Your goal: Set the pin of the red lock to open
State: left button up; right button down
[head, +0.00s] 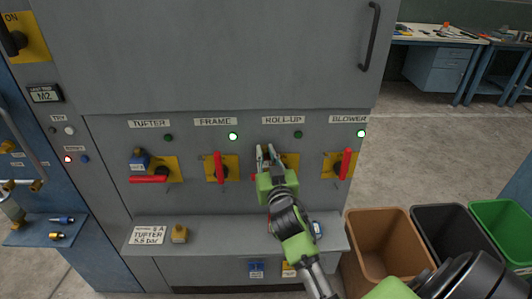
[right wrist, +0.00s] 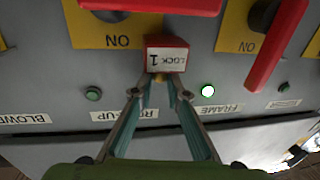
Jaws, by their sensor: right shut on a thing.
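My right gripper (head: 266,152) is in front of the ROLL-UP switch on the grey cabinet. In the right wrist view, its two fingers (right wrist: 160,88) are shut on a red lock (right wrist: 166,42) with a white label reading LOCK 1. The label looks upside down there. A small brass-coloured part (right wrist: 161,78) shows between the fingertips; I cannot tell the pin's setting. The red ROLL-UP handle (right wrist: 155,4) lies level just beyond the lock, on a yellow plate (right wrist: 110,30). In the head view my gripper hides the lock. My left gripper is not in view.
The FRAME (head: 219,168) and BLOWER (head: 345,164) handles stand upright, with lit green lamps. The TUFTER handle (head: 148,179) is level, with a blue lock (head: 138,162) at it. A ledge (head: 215,236) below holds a yellow lock (head: 180,233). Bins stand right, including a brown one (head: 380,214).

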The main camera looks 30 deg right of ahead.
notch_tip(320, 180, up, 2)
jog(key=shift+p, duration=0.4)
jog(key=shift+f, duration=0.1)
jog(key=c, duration=2)
grip_release()
jog(key=shift+d, duration=0.1)
jog(key=shift+o, duration=0.2)
jog(key=shift+w+f, duration=0.1)
